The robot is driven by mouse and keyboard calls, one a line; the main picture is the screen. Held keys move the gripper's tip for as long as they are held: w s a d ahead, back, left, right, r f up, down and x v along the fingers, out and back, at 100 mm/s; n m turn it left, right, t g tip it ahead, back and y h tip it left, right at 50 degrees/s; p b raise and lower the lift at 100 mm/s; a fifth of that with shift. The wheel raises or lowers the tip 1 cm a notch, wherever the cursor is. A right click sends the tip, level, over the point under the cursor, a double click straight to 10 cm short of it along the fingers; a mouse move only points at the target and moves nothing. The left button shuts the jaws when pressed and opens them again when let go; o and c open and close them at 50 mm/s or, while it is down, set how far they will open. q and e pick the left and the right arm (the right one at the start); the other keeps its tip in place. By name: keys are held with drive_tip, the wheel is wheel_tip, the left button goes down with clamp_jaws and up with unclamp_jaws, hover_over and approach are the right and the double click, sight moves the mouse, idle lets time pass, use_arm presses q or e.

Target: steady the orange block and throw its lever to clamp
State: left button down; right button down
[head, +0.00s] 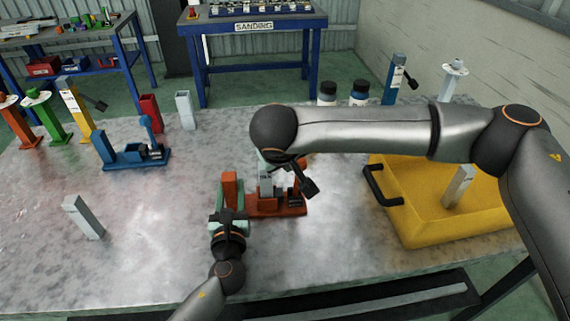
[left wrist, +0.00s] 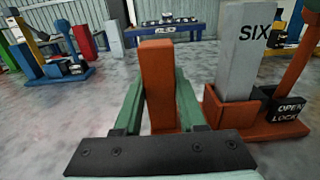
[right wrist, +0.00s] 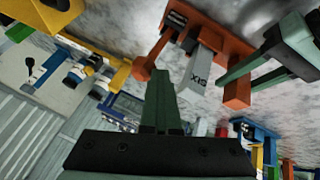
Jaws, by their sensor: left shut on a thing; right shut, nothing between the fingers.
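The orange block (head: 285,208) lies on the table in front of me. A grey post marked SIX (left wrist: 245,60) stands upright in it. Its orange lever (left wrist: 300,62) rises and leans right beside the black OPEN/LOCK label (left wrist: 289,112). My left gripper (head: 229,194) is shut around the block's upright orange end post (left wrist: 157,85). My right gripper (right wrist: 162,80) is shut and empty. In the right wrist view, its fingertips are near the lever (right wrist: 141,68); contact cannot be told. My right forearm hides much of that hand and part of the block in the head view.
A yellow tray (head: 405,222) with a black handle stands at the right, holding a grey post. A blue block (head: 130,160) sits at the back left, near several coloured posts. A loose grey post (head: 84,218) is at the left. The table around it is clear.

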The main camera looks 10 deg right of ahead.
drive_tip(key=d+f+m+y, duration=0.2)
drive_tip(key=d+y, duration=0.5)
drive_tip(key=d, duration=0.4)
drive_tip(key=shift+f+m+y, duration=0.4)
drive_tip(key=shift+f, duration=0.35)
drive_tip(key=shift+a, duration=0.1)
drive_tip(key=shift+a+f, duration=0.15)
drive_tip(key=shift+a, duration=0.55)
